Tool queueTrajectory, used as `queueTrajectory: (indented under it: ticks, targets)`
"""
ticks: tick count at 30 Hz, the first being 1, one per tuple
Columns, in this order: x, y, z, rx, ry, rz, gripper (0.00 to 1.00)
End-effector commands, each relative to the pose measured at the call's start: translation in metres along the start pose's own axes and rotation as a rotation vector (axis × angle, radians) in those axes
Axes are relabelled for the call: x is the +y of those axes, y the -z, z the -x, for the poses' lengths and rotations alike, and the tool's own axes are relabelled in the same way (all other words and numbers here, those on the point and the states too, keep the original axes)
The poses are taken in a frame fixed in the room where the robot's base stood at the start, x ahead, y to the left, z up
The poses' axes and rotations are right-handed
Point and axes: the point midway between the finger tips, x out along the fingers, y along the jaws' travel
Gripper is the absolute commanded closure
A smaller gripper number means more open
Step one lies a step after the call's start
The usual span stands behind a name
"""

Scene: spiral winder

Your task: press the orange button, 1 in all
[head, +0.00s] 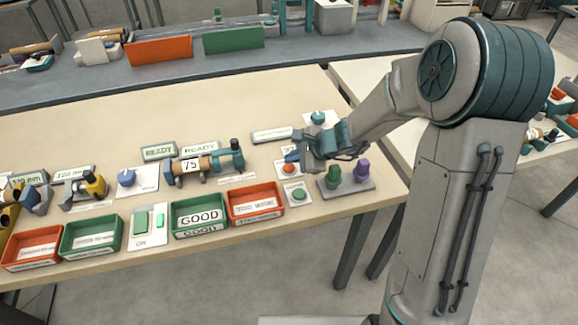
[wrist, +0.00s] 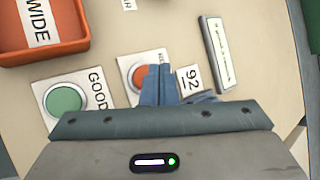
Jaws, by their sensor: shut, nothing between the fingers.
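The orange button (head: 288,168) sits on a small white plate on the table, beneath my gripper in the head view. In the wrist view the orange button (wrist: 141,74) shows just left of the blue fingers, which hide its right side and part of its label. My gripper (head: 291,156) is shut and empty; its closed fingers (wrist: 160,78) point down over the plate's right part. I cannot tell whether the fingertips touch the plate or the button.
A green button (head: 299,195) marked GOOD in the wrist view (wrist: 64,100) lies nearer the front edge. An orange bin (head: 233,213) stands to its left. Green (head: 334,174) and purple (head: 362,172) knobs stand on a grey base to the right. A "92" card (wrist: 191,79) lies beside the fingers.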

Motion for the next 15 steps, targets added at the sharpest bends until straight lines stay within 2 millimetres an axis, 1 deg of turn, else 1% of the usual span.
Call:
queueTrajectory:
  ticks: [8,15]
  targets:
    - [0.0004,0.0004,-0.0006,0.000,0.000,0.000,1.00]
    - [0.0042,0.0040,-0.0059,0.000,0.000,0.001,1.00]
